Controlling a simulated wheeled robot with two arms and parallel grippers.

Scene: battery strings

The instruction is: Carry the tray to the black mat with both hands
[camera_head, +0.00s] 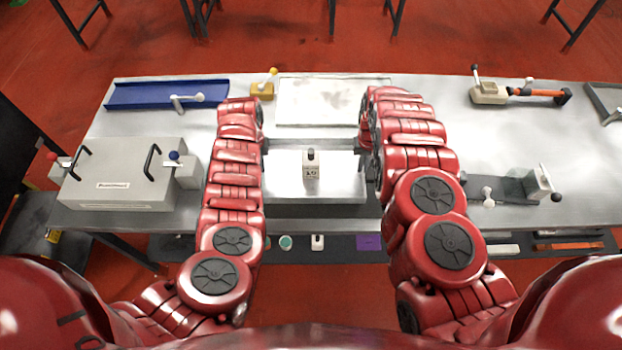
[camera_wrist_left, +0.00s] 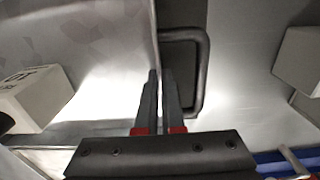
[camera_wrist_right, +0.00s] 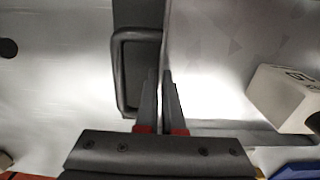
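The tray (camera_head: 285,186) is a shallow metal box at the middle of the table, with a white block (camera_head: 311,170) on it. In the left wrist view a dark loop handle (camera_wrist_left: 204,75) stands out from its side; the right wrist view shows the other handle (camera_wrist_right: 118,75). A dark flat strip beside both tray walls looks like the black mat (camera_wrist_left: 180,12), partly under the tray; I cannot tell whether they touch. My left gripper (camera_wrist_left: 160,72) and right gripper (camera_wrist_right: 158,72) have their fingers closed around the tray's side walls, inside the handles.
A pale sheet (camera_head: 333,100) lies behind the tray. A blue tray (camera_head: 150,95) and a grey case (camera_head: 120,190) are at left. Tools, including a clamp-like grey fixture (camera_head: 540,183), are at right. A black lower shelf (camera_head: 340,248) with small items shows below the table's front edge.

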